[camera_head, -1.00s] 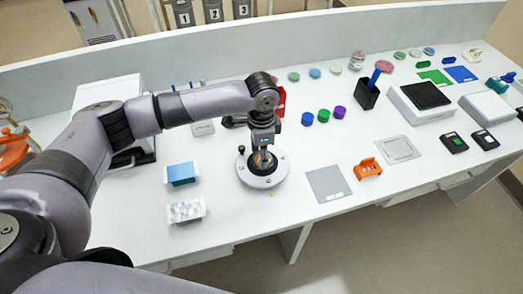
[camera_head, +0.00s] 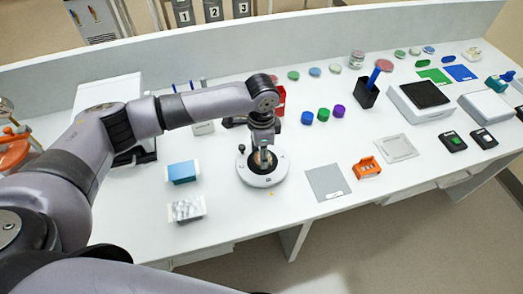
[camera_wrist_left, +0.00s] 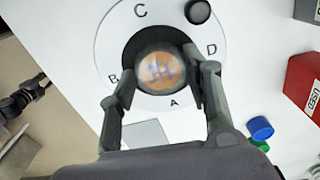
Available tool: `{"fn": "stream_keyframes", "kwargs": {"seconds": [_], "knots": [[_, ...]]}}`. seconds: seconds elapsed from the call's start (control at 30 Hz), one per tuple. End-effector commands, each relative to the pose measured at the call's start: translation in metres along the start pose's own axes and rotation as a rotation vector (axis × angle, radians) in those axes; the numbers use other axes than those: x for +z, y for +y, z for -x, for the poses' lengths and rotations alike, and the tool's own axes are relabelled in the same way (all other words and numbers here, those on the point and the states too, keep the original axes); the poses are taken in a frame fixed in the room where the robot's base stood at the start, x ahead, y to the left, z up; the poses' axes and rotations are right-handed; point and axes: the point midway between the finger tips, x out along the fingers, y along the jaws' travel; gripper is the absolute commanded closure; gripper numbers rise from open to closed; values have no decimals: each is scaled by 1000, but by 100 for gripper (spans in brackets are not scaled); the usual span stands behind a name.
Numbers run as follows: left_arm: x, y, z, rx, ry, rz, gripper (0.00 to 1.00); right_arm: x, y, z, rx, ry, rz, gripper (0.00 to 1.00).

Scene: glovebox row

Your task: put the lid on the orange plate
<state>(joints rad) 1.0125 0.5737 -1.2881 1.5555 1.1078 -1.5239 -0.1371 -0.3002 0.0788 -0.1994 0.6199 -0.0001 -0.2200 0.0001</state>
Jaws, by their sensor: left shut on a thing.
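My left gripper (camera_wrist_left: 160,68) is over the dark centre of a white round stand (camera_wrist_left: 211,28) marked A, B, C and D. It is shut on a round, pale-rimmed clear lid (camera_wrist_left: 160,52), one finger on each side. The orange plate (camera_wrist_left: 161,70), with blue marks, shows blurred through or under the lid. I cannot tell whether lid and plate touch. In the head view the left gripper (camera_head: 264,158) points down at the stand (camera_head: 262,180), and its fingers mostly hide lid and plate. My right gripper is not in view.
A blue-topped box (camera_head: 182,172) and a white rack (camera_head: 187,209) stand left of the stand. A grey mat (camera_head: 327,182) and an orange holder (camera_head: 367,167) are to its right. Blue, green and purple caps (camera_head: 323,114) lie behind. The bench front is mostly clear.

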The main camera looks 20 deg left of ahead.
Motion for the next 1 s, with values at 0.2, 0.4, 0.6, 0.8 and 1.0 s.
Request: {"fn": "stream_keyframes", "kwargs": {"seconds": [0.2,0.4,0.6,0.8,1.0], "knots": [[0,0,0,0,0,0,66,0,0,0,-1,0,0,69],[0,0,0,1,0,0,66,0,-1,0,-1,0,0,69],[0,0,-1,1,-1,0,66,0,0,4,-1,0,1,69],[0,1,-2,2,-1,0,66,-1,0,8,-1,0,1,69],[0,0,-3,1,0,0,66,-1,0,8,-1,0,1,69]]}}
